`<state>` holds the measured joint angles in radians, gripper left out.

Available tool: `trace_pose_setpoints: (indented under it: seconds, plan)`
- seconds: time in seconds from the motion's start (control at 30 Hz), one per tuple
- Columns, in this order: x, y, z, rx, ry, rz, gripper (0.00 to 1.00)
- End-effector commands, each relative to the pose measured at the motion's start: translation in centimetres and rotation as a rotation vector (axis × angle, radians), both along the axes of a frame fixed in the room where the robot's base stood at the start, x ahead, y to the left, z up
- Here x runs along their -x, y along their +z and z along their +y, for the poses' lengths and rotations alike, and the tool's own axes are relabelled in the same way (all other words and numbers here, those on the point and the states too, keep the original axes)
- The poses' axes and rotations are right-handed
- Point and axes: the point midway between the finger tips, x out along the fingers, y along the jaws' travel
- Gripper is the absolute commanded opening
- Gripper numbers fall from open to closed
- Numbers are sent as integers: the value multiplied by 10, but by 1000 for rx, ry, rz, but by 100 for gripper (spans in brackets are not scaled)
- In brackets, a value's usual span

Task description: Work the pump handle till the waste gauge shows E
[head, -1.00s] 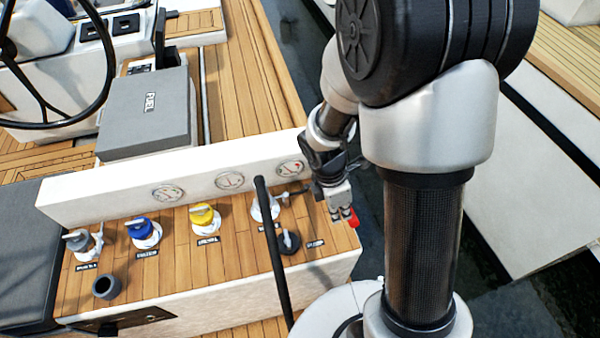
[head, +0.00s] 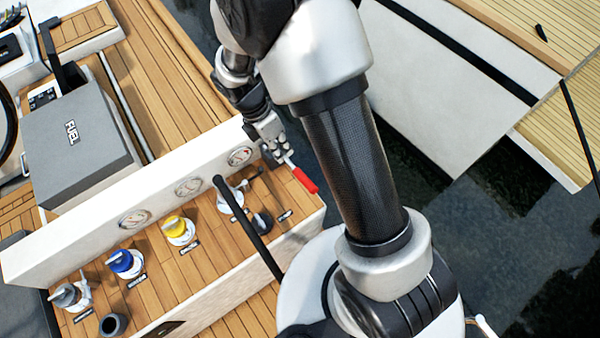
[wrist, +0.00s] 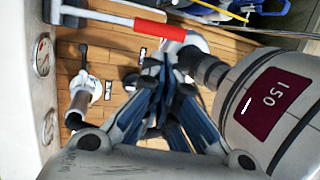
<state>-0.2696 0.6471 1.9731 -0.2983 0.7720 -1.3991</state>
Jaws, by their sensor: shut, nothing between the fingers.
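The pump handle, a metal bar with a red grip (head: 305,180), sticks out at the right end of the teak-topped console. In the wrist view its red grip (wrist: 158,30) and grey bar cross the top. My gripper (head: 282,156) is shut and empty, close beside the bar. In the wrist view its fingertips (wrist: 157,66) lie just below the red grip; I cannot tell whether they touch it. Three round gauges stand on the white panel: left (head: 134,219), middle (head: 188,187) and right (head: 240,156). Their lettering and needle readings are too small to read.
Grey (head: 66,295), blue (head: 125,262) and yellow (head: 178,229) fittings line the console top. A black bar (head: 248,228) slants up in front of a white fitting (head: 230,201). A grey FUEL box (head: 80,145) stands behind. Dark water lies to the right.

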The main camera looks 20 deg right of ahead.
Motion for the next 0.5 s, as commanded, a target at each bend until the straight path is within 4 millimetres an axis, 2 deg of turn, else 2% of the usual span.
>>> trace_pose_setpoints:
  seconds: [0.17,0.27,0.5]
  plan:
    - [1,-4,-1,1,-1,1,0]
    - [2,-14,-4,1,0,2,0]
    - [11,-60,-16,1,-2,4,0]
